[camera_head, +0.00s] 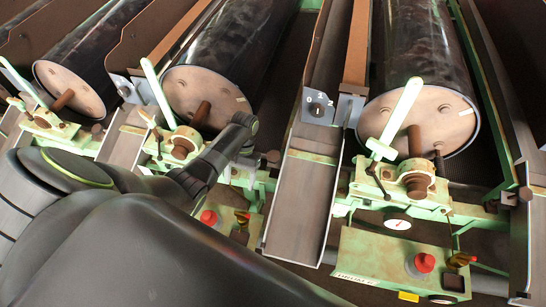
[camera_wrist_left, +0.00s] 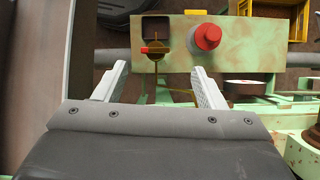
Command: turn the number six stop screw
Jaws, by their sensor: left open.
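My left arm fills the lower left of the head view, its dark end lying in front of the middle drum's (camera_head: 185,92) lower right. My left gripper (camera_wrist_left: 160,68) shows in the left wrist view with its two pale fingers apart and nothing between them. Beyond the fingertips is a green control box (camera_wrist_left: 175,60) with a red button (camera_wrist_left: 207,37). Brown screw-like parts sit on the green brackets below the drums, one at the middle (camera_head: 182,148) and one at the right (camera_head: 417,186). I cannot tell which is the number six stop screw. My right gripper is not in view.
Pale green levers (camera_head: 398,118) rise in front of the drums. A sloping metal chute (camera_head: 303,200) separates the middle and right drums. Another control box (camera_head: 375,262) with a red button (camera_head: 425,262) stands at lower right. A small dial (camera_head: 398,224) sits above it.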

